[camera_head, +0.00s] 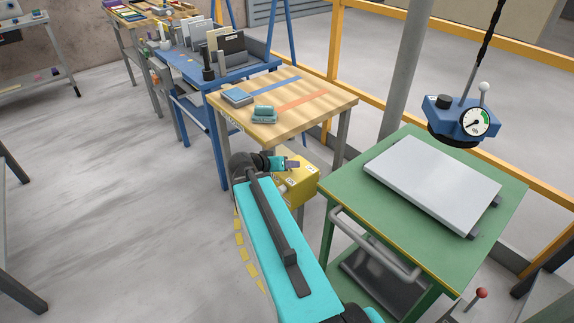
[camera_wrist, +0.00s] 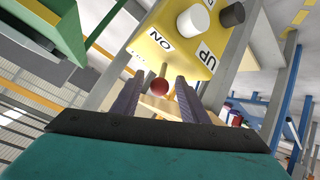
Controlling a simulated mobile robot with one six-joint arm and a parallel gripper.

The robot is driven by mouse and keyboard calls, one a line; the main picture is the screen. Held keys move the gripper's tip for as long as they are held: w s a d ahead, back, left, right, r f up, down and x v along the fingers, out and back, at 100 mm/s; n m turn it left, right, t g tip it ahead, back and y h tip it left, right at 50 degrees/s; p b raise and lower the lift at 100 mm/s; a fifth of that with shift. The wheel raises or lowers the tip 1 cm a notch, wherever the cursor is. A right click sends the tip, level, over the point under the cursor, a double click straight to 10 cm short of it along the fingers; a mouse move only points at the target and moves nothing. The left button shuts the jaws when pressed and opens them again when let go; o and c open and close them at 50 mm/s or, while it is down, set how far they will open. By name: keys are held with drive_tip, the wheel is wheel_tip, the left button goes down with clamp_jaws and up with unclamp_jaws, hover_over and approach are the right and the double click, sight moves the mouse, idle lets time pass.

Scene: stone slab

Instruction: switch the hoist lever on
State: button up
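The yellow hoist control box (camera_head: 299,186) hangs beside the wooden table. In the wrist view its face (camera_wrist: 185,45) carries "ON" and "UP" labels, a white button and a black button. The hoist lever, with a red ball knob (camera_wrist: 160,86) on a short stem, sticks out at the box's lower edge below "ON". My gripper (camera_head: 291,163) is at the box; in the wrist view (camera_wrist: 158,92) it is open, with the knob showing between its fingers. Contact with the knob and its depth between the fingers cannot be told. The lever is hidden in the head view.
A grey stone slab (camera_head: 430,184) lies on a green cart (camera_head: 350,183) at right. A blue lifting head (camera_head: 450,118) with a gauge and white-knobbed lever hangs above it. The wooden table (camera_head: 298,112) holds small teal items. Open floor (camera_head: 120,190) lies left.

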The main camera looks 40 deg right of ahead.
drive_tip(key=shift+a+r+p, duration=0.3)
drive_tip(key=shift+r+p, duration=0.05)
drive_tip(key=shift+p, duration=1.05)
drive_tip(key=p+v, duration=0.2)
drive_tip(key=p, duration=0.3)
drive_tip(key=shift+p, duration=0.4)
drive_tip(key=shift+a+r+p, duration=0.1)
drive_tip(key=shift+p, duration=0.2)
drive_tip(key=p+v, duration=1)
drive_tip(key=p, duration=0.4)
drive_tip(key=shift+a+p, duration=0.25)
drive_tip(key=shift+p, duration=0.05)
drive_tip(key=shift+s+r, duration=0.1)
